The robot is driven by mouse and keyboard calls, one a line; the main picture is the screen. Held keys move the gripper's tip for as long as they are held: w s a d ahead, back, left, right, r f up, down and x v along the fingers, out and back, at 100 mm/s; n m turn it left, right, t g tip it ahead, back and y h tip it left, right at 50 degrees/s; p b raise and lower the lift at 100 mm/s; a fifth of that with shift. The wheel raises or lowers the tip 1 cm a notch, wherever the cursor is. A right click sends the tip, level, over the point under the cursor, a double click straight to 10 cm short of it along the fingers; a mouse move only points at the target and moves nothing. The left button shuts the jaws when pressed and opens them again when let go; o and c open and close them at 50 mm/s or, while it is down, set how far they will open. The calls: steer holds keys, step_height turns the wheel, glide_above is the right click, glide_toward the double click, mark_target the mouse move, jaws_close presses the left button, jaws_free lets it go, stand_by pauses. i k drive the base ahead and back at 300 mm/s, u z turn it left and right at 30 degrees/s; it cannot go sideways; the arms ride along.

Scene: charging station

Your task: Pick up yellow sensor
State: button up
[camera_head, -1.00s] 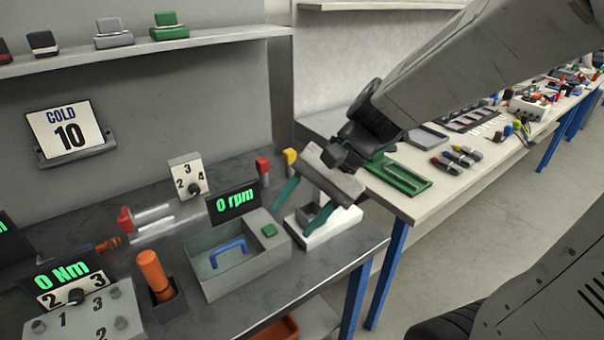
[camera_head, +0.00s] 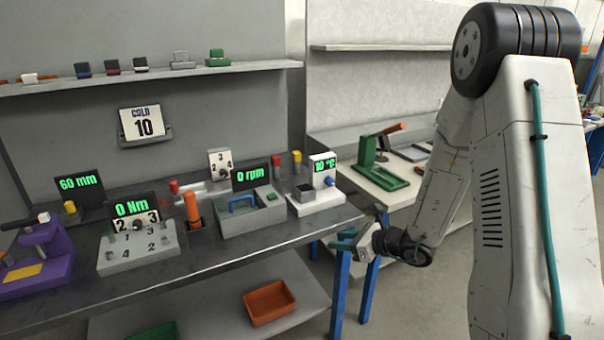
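A small yellow block-like piece (camera_head: 297,157), which looks like the yellow sensor, stands upright at the back of the grey bench.
The grey box with a blue handle (camera_head: 243,219) and the 0 rpm display (camera_head: 251,177) stand left of the white device. A green press (camera_head: 375,165) is on the table to the right. Another yellow knob (camera_head: 70,207) is by the 60 mm display. An orange tray (camera_head: 269,303) is on the lower shelf.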

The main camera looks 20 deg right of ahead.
mark_target(296, 156)
steer(key=u, duration=0.05)
steer(key=k, duration=0.65)
steer(key=z, duration=0.9)
steer(key=i, duration=1.8)
steer(key=u, duration=0.75)
steer(key=i, duration=0.7)
steer(key=u, duration=0.45)
